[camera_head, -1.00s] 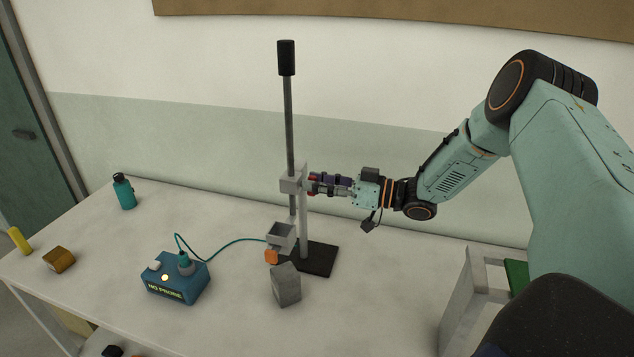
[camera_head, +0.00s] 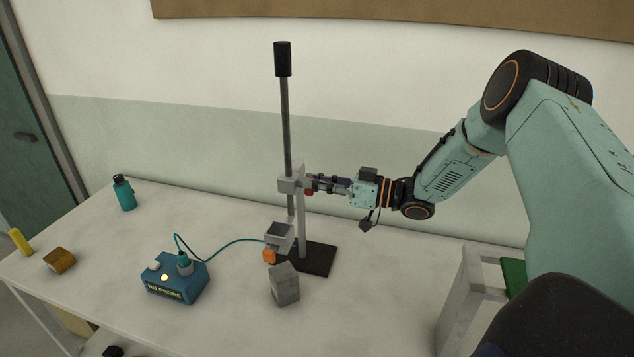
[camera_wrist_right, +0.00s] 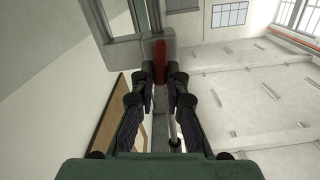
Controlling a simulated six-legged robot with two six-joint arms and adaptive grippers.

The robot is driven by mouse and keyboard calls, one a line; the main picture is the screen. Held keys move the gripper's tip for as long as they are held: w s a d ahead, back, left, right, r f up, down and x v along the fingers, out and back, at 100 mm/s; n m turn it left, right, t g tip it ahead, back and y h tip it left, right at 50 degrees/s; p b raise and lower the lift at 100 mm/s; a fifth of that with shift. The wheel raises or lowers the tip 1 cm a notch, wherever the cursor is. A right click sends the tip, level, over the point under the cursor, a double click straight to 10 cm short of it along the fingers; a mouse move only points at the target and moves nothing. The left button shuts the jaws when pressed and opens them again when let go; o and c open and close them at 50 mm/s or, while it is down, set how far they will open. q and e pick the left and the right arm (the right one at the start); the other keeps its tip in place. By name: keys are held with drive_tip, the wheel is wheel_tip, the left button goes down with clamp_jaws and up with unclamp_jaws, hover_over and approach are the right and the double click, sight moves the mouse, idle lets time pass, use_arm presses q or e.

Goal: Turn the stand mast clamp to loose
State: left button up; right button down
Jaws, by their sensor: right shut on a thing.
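The stand (camera_head: 302,222) is a grey upright on a black base plate, with a dark mast (camera_head: 287,125) topped by a black cylinder. The mast passes through a light grey clamp block (camera_head: 289,185). The red clamp handle (camera_head: 309,188) sits on the block's right side. My right gripper (camera_head: 316,185) reaches in from the right and is shut on the red handle. In the right wrist view the red handle (camera_wrist_right: 160,60) lies between the two fingertips, in front of the grey block (camera_wrist_right: 128,51). My left gripper is not in view.
A blue box (camera_head: 176,280) reading "NO PROBE" is wired to a grey holder (camera_head: 279,235) with an orange part (camera_head: 269,256) at the stand. A grey block (camera_head: 284,285) stands in front. A teal bottle (camera_head: 124,193) and brown block (camera_head: 59,261) are at left.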

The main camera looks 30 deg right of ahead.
idle(0.3)
drive_tip(key=n, duration=0.7)
drive_tip(key=shift+s+a+f+n, duration=0.1)
drive_tip(key=shift+s+a+n, duration=0.15)
drive_tip(key=shift+a+n, duration=0.15)
drive_tip(key=n, duration=0.3)
drive_tip(key=shift+s+f, duration=0.1)
drive_tip(key=shift+s+a+f+n, duration=0.1)
drive_tip(key=shift+n, duration=1)
drive_tip(key=shift+a+f+n, duration=0.1)
drive_tip(key=shift+n, duration=1)
drive_tip(key=c, duration=1.4)
unclamp_jaws()
drive_tip(key=shift+o, duration=0.2)
